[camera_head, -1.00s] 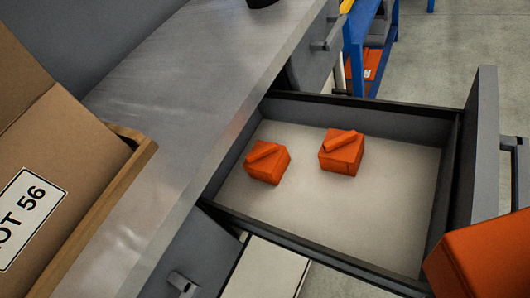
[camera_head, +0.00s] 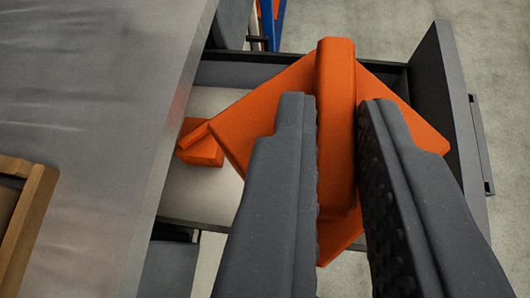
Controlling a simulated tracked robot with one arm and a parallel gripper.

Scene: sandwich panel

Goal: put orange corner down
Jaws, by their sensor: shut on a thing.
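My gripper (camera_head: 338,102) is shut on the raised rib of an orange corner (camera_head: 275,103), a wide angular piece that spreads out on both sides of the dark fingers. I see it from above, over the open drawer (camera_head: 204,198). A height gap to the drawer floor cannot be judged exactly. A second, smaller-looking orange corner (camera_head: 203,152) lies on the pale drawer floor, left of the held one and partly covered by it. The rest of the drawer's inside is hidden behind the held corner and my fingers.
The grey metal worktop (camera_head: 95,110) fills the left, with the wooden edge of a box (camera_head: 32,215) at lower left. The drawer's tall front panel (camera_head: 450,110) stands at the right. Blue frame parts (camera_head: 270,30) show at the top. Concrete floor lies beyond.

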